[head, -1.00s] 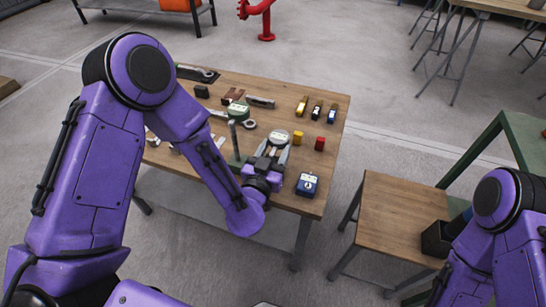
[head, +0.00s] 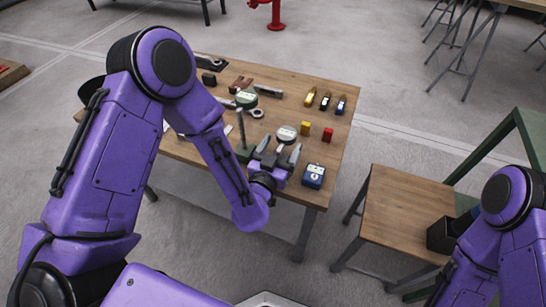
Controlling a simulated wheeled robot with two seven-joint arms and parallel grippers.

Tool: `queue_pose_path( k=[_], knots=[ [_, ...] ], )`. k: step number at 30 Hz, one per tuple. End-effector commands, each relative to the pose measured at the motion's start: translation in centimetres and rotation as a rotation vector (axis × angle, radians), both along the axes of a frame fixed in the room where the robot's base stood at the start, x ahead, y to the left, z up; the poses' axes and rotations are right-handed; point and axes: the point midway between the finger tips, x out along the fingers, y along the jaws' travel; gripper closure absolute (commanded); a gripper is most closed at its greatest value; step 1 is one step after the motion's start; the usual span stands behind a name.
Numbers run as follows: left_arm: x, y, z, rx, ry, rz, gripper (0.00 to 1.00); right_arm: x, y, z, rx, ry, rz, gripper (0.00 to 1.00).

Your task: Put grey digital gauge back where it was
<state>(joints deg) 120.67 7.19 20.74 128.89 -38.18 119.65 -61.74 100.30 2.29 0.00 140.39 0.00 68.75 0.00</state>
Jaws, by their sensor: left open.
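The grey digital gauge (head: 287,133) has a round, pale face and a short stem toward me. It is near the middle of the wooden table (head: 340,118). My left gripper (head: 280,148) is open at the near side of the gauge, with one finger on each side of the stem. I cannot tell whether either finger touches it.
A wooden stool (head: 405,212) stands right of the table.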

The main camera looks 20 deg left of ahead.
Motion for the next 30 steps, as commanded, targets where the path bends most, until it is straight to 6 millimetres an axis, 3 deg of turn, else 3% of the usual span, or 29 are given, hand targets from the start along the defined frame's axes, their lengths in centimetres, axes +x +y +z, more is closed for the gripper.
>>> queue_pose_path(
  k=[7, 11, 16, 30],
  knots=[
    [-6.5, 0.1, -0.5, 0.008, 0.004, -0.011, 0.19, 0.0, 0.0, -1.8, 0.0, 0.0, 0.0, 0.57],
    [-9.5, 0.3, 0.0, 0.008, 0.005, -0.01, 0.19, 0.0, 0.0, -0.8, 0.0, 0.0, 0.0, 0.57],
    [-10.9, 0.4, 0.2, 0.006, 0.004, -0.003, 0.19, 0.0, 0.0, 0.9, 0.0, 0.0, 0.0, 0.57],
    [-11.4, 0.5, -0.1, 0.001, 0.001, -0.001, 0.19, 0.0, 0.0, 0.9, 0.0, 0.0, 0.0, 0.57]
  ],
)
